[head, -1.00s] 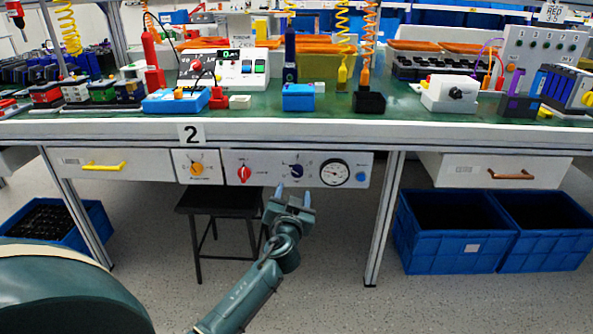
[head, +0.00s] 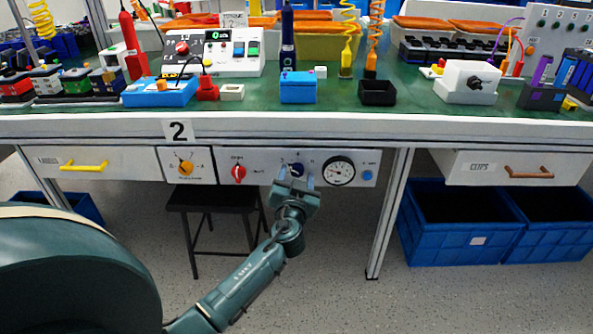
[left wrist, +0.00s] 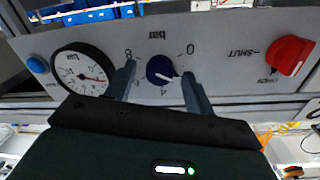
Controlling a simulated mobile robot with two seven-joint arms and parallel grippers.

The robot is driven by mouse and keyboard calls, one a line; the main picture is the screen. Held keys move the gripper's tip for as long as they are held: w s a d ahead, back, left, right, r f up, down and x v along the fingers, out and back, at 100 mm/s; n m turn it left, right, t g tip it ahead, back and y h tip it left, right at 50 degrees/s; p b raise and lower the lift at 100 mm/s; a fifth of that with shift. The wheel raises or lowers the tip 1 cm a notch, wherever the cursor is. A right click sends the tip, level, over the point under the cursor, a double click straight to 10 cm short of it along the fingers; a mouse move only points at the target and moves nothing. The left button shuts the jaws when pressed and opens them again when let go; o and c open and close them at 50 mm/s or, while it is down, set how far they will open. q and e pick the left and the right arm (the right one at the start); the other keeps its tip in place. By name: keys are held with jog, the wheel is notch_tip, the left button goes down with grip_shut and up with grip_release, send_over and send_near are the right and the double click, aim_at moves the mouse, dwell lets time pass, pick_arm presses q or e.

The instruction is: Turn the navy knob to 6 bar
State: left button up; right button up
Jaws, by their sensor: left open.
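The navy knob (head: 297,170) sits on the white panel under the bench. In the left wrist view, which is upside down, the knob (left wrist: 160,69) lies between printed marks 0, 4 and 8 under "bar". Its white pointer line appears to lie between 0 and 4. My left gripper (head: 296,178) is open just in front of the panel; in the left wrist view its fingers (left wrist: 158,73) lie on either side of the knob. I cannot tell whether they touch it. My right gripper is not in view.
A round gauge (head: 338,171) and a blue button (head: 367,175) are right of the knob. A dark stool (head: 212,198) stands below the panel. The bench edge (head: 330,125) overhangs above.

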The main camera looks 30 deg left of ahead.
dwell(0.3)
pick_arm(q)
jog(key=c, duration=1)
jog(key=shift+o, duration=0.2)
